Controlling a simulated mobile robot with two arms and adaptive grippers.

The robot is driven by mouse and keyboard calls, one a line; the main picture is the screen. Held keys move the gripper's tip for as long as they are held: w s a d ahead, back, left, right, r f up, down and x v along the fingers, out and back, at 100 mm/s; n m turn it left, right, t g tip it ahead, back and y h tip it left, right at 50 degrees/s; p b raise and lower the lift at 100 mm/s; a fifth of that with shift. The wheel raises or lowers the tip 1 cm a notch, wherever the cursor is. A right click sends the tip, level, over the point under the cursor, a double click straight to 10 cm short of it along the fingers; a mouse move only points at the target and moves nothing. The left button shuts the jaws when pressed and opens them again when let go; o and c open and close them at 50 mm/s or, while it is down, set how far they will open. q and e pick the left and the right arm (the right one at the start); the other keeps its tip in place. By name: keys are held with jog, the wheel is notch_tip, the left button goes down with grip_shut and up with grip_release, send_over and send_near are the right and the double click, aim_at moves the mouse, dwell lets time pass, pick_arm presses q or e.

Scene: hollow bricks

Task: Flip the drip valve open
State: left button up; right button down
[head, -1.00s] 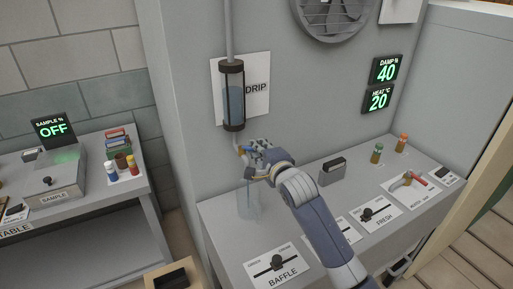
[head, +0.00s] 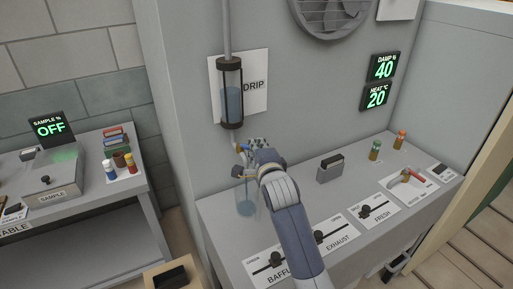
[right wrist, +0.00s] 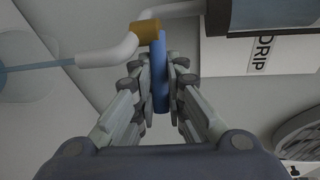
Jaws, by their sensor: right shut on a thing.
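The drip valve has a brass-coloured body (right wrist: 146,32) on a white bent pipe and a blue lever (right wrist: 160,75). It sits below the clear drip reservoir (head: 231,98), which holds blue water, beside the DRIP sign (head: 255,85). My right gripper (head: 248,152) is at the valve. In the right wrist view its two fingers (right wrist: 160,88) are closed on either side of the blue lever. A thin blue stream (right wrist: 35,68) runs from the pipe's end toward a clear jar (head: 245,203) below. My left gripper is not in view.
The bench carries the BAFFLE slider (head: 276,260), EXHAUST slider (head: 319,237) and FRESH slider (head: 365,211). A dark-topped grey box (head: 330,169) and small bottles (head: 375,150) stand behind. Displays (head: 382,67) hang on the wall. A side table (head: 80,240) is at left.

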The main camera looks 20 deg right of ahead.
jog(key=c, duration=1.6)
grip_release()
jog(key=s+r, duration=0.1)
jog(key=s, duration=0.6)
jog(key=shift+s+a, duration=0.15)
jog(key=shift+a, duration=0.15)
jog(key=shift+r, duration=0.1)
